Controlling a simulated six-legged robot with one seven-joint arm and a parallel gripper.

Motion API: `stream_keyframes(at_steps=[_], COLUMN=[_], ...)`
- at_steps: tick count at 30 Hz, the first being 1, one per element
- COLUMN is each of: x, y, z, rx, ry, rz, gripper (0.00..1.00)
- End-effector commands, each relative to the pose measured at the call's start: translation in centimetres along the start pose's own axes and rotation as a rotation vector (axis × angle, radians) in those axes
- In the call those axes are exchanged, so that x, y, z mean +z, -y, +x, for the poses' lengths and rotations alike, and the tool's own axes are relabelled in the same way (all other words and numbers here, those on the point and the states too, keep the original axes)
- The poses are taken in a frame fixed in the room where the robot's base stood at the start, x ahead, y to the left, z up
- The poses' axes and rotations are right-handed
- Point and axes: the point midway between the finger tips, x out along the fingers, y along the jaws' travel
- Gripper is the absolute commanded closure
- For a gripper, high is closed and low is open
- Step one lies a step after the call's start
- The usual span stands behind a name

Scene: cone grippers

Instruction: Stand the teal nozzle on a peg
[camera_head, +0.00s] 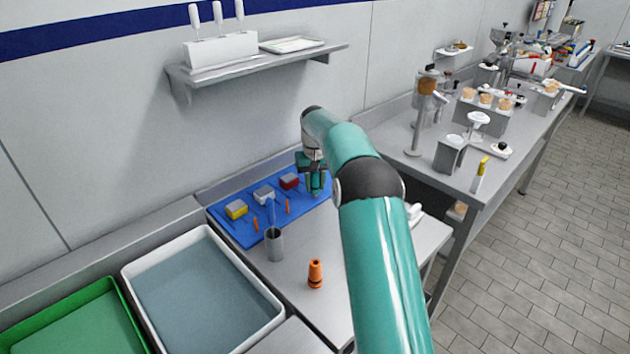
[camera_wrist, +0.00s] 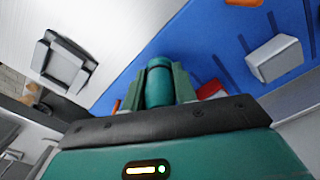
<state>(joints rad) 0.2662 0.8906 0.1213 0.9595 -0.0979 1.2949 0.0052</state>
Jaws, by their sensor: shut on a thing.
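My gripper (camera_head: 316,187) is over the far right part of a blue board (camera_head: 238,231). In the wrist view its fingers (camera_wrist: 158,85) are shut on the teal nozzle (camera_wrist: 159,78), a rounded teal piece between them. In the head view the nozzle is hard to tell from the teal fingers. Thin dark blue strips, perhaps pegs, show on the board, also in the wrist view (camera_wrist: 222,72); I cannot tell if they stand upright. Small orange pieces (camera_head: 287,207) are on the board. The nozzle's lower end and any contact with the board are hidden.
On the board are a yellow block (camera_head: 236,209), a grey-white block (camera_head: 264,194) and a red block (camera_head: 289,181). A steel cup (camera_head: 274,246) and an orange nozzle (camera_head: 315,273) stand nearer. A white tray (camera_head: 267,321) and green tray (camera_head: 128,322) lie left.

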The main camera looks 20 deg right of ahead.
Motion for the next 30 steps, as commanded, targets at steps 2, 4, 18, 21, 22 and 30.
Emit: stream_keyframes(at_steps=[2, 4, 18, 21, 22, 30], x=[0.0, 0.0, 0.0, 0.0, 0.0, 0.0], y=[0.0, 0.0, 0.0, 0.0, 0.0, 0.0], z=[0.2, 0.4, 1.6, 1.8, 1.9, 1.9], rx=[0.0, 0.0, 0.0, 0.0, 0.0, 0.0], ry=[0.0, 0.0, 0.0, 0.0, -0.001, -0.001], rz=[0.0, 0.0, 0.0, 0.0, 0.0, 0.0], gripper=[0.98, 0.98, 0.98, 0.98, 0.98, 0.98])
